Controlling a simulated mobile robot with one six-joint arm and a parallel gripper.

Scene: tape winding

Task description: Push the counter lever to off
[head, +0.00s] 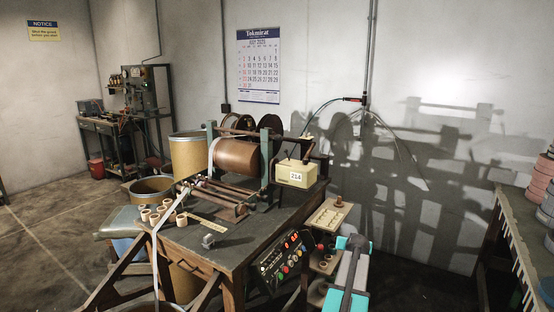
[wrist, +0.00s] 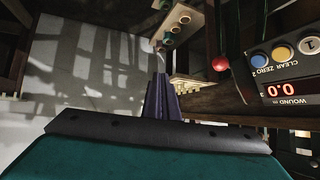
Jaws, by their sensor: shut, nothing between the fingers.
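The counter panel (head: 284,262) hangs at the table's front edge, tilted, with several coloured buttons. In the wrist view the panel (wrist: 290,88) appears upside down at the right, with a red readout of 0.0. A red ball knob (wrist: 220,63) shows beside it, and a small red knob (head: 320,247) stands right of the panel in the head view. I cannot tell for sure that this is the counter lever, or its setting. My gripper (wrist: 160,78) is shut and empty, its fingers pointing up the wrist picture, left of and apart from the red knob.
The dark table (head: 225,240) carries the winding machine with a brown drum (head: 237,157) and a cream box marked 214 (head: 296,174). A board with pegs (head: 328,214) is close beyond my arm. A bench (head: 515,225) with pink rolls stands at the right.

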